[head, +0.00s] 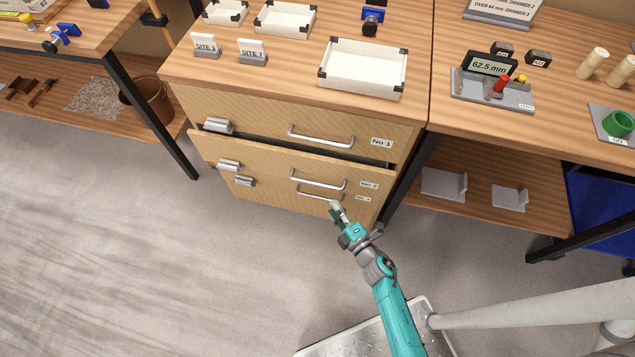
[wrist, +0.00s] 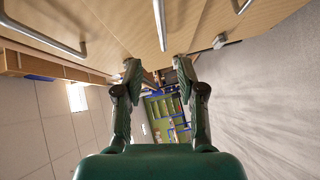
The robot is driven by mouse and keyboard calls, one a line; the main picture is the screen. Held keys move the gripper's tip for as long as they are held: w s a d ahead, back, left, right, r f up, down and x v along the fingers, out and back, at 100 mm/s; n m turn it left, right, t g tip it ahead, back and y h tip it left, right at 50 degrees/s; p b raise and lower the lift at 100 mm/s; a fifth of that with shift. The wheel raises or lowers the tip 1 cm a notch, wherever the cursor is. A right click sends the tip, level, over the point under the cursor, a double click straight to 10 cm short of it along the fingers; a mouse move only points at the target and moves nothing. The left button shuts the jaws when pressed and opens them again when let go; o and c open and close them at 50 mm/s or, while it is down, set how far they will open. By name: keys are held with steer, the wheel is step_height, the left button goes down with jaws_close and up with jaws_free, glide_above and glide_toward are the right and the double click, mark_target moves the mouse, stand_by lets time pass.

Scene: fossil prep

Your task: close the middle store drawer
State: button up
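The middle store drawer (head: 270,165), labelled No 2, stands pulled out a little from the wooden cabinet, with a dark gap along its top edge. Its metal bar handle (head: 318,181) is on the right half of its front. My gripper (head: 337,210) is low in front of the drawer fronts, close to the right end of the lower handles; whether it touches them cannot be told. In the wrist view my gripper (wrist: 158,70) has its fingers apart with nothing held between them. Drawer fronts (wrist: 125,30) with bar handles fill the top of that view.
Above is drawer No 1 (head: 330,120), which looks shut; below is the lowest drawer's handle (head: 320,196). White trays (head: 362,68) and site signs (head: 252,51) stand on the cabinet top. A table leg (head: 408,182) is right of the cabinet. The floor (head: 140,240) in front-left is clear.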

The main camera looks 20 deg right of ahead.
mark_target(316, 183)
steer(key=shift+n, duration=0.4)
steer(key=x, duration=1.2)
steer(key=shift+w+d+f, duration=0.2)
steer(key=shift+w, duration=0.05)
jaws_close()
